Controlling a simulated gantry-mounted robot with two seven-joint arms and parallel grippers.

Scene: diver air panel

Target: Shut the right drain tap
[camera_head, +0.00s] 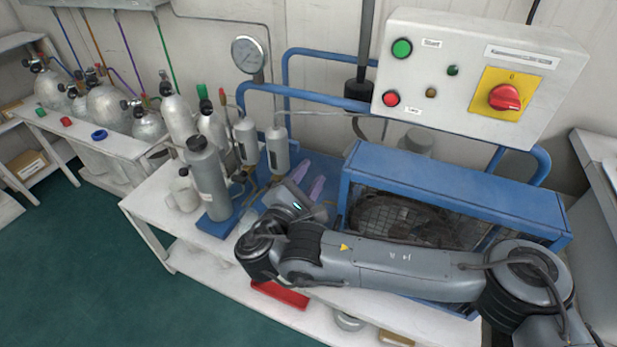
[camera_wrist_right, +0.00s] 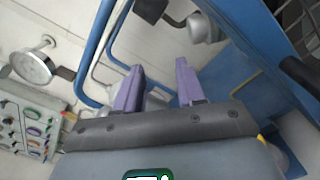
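Two grey filter canisters, the left (camera_head: 246,141) and the right (camera_head: 277,152), stand at the back of the bench below the pressure gauge. Brass-coloured fittings show below them, but they are too small and partly covered to tell the right drain tap or its handle position. My right gripper (camera_head: 307,187) is just right of and below the right canister, partly hidden behind my own wrist. In the right wrist view its two purple fingers (camera_wrist_right: 159,85) are apart with nothing held between them. My left gripper is in neither view.
A blue-framed compressor cage (camera_head: 450,190) is close to the right of my right gripper. A tall grey bottle (camera_head: 208,178) stands at left. Blue pipes (camera_head: 318,93) and a control box (camera_head: 470,75) are behind. A gauge (camera_wrist_right: 33,68) shows in the wrist view.

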